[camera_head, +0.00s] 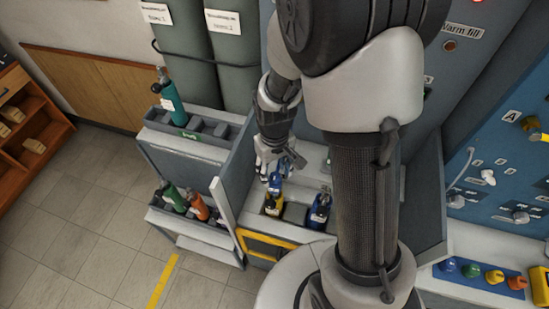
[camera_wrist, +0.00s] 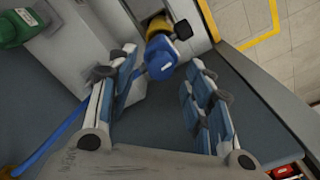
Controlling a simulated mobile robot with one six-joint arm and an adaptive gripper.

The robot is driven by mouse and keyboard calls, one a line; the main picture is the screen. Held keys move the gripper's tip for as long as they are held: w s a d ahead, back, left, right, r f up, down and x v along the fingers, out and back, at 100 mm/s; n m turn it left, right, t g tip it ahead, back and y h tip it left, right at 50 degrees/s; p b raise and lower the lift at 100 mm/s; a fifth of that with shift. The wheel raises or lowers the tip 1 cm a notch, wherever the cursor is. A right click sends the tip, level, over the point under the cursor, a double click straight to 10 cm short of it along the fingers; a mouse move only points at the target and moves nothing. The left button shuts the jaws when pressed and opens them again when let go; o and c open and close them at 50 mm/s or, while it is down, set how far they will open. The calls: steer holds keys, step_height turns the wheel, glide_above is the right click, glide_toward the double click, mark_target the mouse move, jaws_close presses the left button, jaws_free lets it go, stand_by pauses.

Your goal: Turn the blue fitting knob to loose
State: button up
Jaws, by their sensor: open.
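The blue fitting knob (camera_wrist: 162,62) shows in the wrist view beyond my fingertips, roughly between them, beside a yellow part (camera_wrist: 158,25) with a dark stub. In the head view a blue fitting (camera_head: 275,184) sits on top of a small yellow cylinder (camera_head: 272,206) in the bench bay. My gripper (camera_head: 276,163) is directly above it and covers part of it. In the wrist view the two fingers stand wide apart with nothing held. Whether a finger touches the knob cannot be told. Any loose or tight marking is too small to read.
A blue cylinder (camera_head: 320,209) stands right of the yellow one. A blue hose (camera_wrist: 58,132) runs at the left in the wrist view. A grey panel (camera_head: 233,175) borders the bay on the left. A rack (camera_head: 190,128) with a teal cylinder (camera_head: 170,98) stands beyond it.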

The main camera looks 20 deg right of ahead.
mark_target(275, 175)
step_height(275, 175, up, 11)
stand_by(0.3)
steer(key=shift+f, duration=0.1)
stand_by(0.4)
